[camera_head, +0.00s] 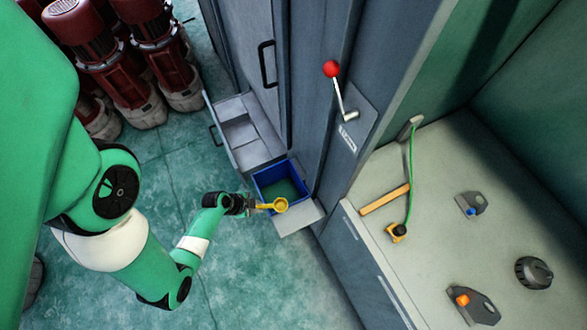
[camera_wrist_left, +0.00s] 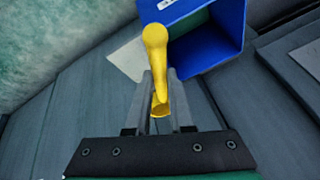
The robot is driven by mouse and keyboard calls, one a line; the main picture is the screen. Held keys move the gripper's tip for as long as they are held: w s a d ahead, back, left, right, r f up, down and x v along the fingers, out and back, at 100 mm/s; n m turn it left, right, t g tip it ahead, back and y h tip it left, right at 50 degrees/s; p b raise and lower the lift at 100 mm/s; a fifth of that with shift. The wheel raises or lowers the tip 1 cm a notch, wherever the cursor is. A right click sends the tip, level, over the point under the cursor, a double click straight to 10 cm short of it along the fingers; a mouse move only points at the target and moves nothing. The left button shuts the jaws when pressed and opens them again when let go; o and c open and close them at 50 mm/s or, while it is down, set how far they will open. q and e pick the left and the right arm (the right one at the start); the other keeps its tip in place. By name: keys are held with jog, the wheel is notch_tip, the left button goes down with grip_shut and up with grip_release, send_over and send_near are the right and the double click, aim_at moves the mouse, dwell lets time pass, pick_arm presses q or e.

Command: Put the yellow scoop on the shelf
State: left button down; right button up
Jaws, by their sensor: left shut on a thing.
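The yellow scoop (camera_head: 280,204) is held by its handle in my left gripper (camera_head: 254,205), its round bowl pointing right, near the front of the blue bin. In the left wrist view the yellow scoop (camera_wrist_left: 156,45) runs up from between the fingers of my left gripper (camera_wrist_left: 161,85), which is shut on it. A light grey shelf-like ledge (camera_head: 301,219) juts out at the foot of the cabinet, beside the bin. I cannot tell whether the scoop touches the bin or ledge. My right gripper is not in view.
The blue bin (camera_head: 268,174) is open at the top; it also shows in the left wrist view (camera_wrist_left: 232,45). An open grey drawer (camera_head: 238,130) stands behind it. A red-knobbed lever (camera_head: 332,70) sticks out of the cabinet.

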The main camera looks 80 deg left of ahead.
pick_arm(q)
jog(key=w+f+b, duration=0.1)
jog(key=w, duration=0.1)
jog(key=w+d+f+b, duration=0.1)
jog(key=w, duration=0.1)
jog(key=w+f, duration=0.1)
jog(key=w, duration=0.1)
jog(key=shift+d+b, duration=0.3)
jog(key=shift+b, duration=0.1)
jog(key=w+f+b, duration=0.1)
jog(key=w+f, duration=0.1)
jog(key=w+d+f+b, duration=0.1)
jog(key=w+f, duration=0.1)
jog(key=shift+f+b, duration=0.3)
jog(key=shift+f, duration=0.05)
jog(key=shift+w+f, duration=0.2)
jog(key=shift+w, duration=0.1)
jog(key=f+b, duration=0.1)
jog(key=w+f+b, duration=0.1)
jog(key=f, duration=0.1)
jog(key=shift+d+f, duration=0.15)
jog(key=shift+f, duration=0.05)
jog(key=shift+s+f, duration=0.15)
jog(key=shift+f, duration=0.1)
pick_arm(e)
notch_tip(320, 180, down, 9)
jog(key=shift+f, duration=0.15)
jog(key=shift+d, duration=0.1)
